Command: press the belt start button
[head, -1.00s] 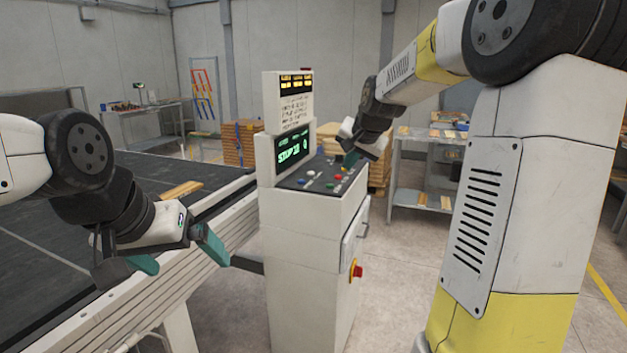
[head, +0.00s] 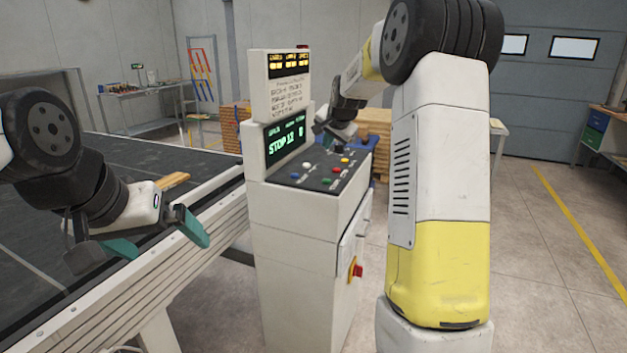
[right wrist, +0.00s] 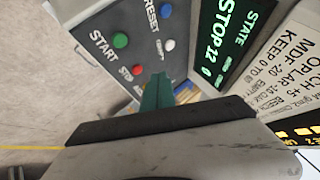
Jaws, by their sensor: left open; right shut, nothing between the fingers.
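The control console's button panel (head: 318,174) has several coloured buttons. The green button (head: 326,182) is near its front edge; in the right wrist view the green button (right wrist: 121,40) sits beside the word START. A red button (right wrist: 136,70) marked STOP is close to it. My right gripper (head: 324,136) is over the panel's back part, apart from the green button. Its shut, empty teal fingertips (right wrist: 156,90) point at the panel; contact cannot be told. My left gripper (head: 158,238) is open and empty by the conveyor's near side.
The console screen (head: 287,139) reads STOP 12 and stands up behind the panel. A red emergency knob (head: 357,271) sticks out of the console's side. The conveyor belt (head: 120,170) runs along the left, with a wooden board (head: 173,181) on it. Floor at right is clear.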

